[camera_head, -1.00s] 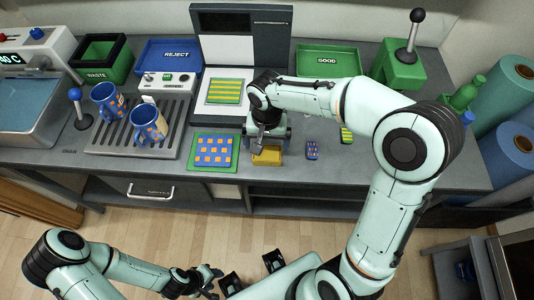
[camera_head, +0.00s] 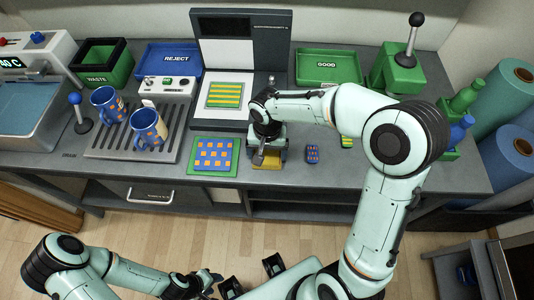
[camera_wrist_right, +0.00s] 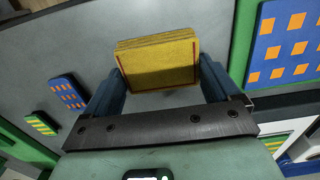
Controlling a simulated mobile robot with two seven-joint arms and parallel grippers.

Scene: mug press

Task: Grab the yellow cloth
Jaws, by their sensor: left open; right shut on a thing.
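The yellow cloth (camera_head: 266,164) is a folded block at the front edge of the grey counter, to the right of the blue-and-orange patterned square. My right gripper (camera_head: 267,156) is over it and hides its back part. In the right wrist view the cloth (camera_wrist_right: 157,62) sits between the two blue fingers of my right gripper (camera_wrist_right: 160,68), which is shut on it. I cannot tell whether the cloth is clear of the counter. My left gripper (camera_head: 208,282) is open and empty, low in front of the counter.
The patterned square on a green mat (camera_head: 213,172) lies just left of the cloth, and a small blue-orange piece (camera_head: 312,154) lies right. The press (camera_head: 242,60) stands behind. Two blue mugs (camera_head: 149,129) stand on the rack at left. A reject tray (camera_head: 166,57) and good tray (camera_head: 330,67) are at the back.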

